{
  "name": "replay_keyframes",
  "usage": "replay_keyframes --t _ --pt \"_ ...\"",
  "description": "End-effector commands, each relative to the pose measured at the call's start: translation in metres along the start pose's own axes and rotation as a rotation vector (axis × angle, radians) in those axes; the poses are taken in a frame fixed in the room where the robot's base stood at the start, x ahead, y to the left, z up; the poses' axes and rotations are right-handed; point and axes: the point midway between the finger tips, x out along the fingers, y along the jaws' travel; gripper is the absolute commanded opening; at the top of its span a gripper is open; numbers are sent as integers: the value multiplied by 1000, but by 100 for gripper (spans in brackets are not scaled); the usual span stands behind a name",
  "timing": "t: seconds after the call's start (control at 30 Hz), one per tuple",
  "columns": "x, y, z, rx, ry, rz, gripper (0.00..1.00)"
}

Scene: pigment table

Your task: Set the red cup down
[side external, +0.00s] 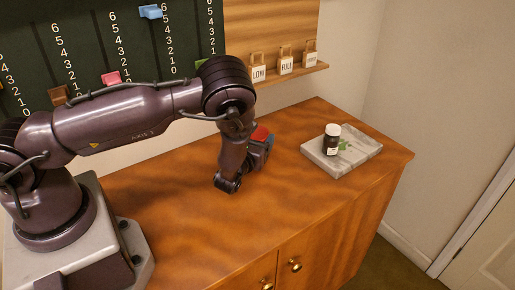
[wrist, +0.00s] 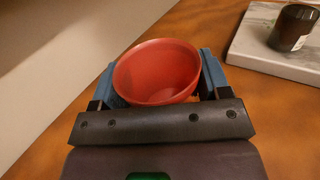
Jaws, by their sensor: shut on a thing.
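The red cup (wrist: 157,72) is held in my gripper (wrist: 160,88), between its two blue fingers, in the wrist view. I look into its open mouth, and it seems empty. In the side view the red cup (side external: 260,134) shows only as a small red patch above my gripper (side external: 262,148), partly hidden by the arm. My gripper is shut on the cup over the wooden counter (side external: 200,215). I cannot tell whether the cup's base touches the wood.
Small LOW and FULL tags (side external: 286,66) stand on the wall shelf. A numbered board (side external: 85,40) hangs behind. The counter's front right is clear.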

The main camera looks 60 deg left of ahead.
Motion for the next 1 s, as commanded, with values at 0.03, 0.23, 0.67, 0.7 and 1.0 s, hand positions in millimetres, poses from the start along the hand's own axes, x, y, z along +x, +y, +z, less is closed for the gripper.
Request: replay_keyframes --t 0.03,0.23,0.67,0.7,1.0 --pt "3 -1 -4 0 1 1 46" --pt "5 -2 -32 2 0 1 46" --pt "4 -3 -39 0 0 0 46" --pt "4 -3 -39 0 0 0 74" --pt "4 -3 -39 0 0 0 95"
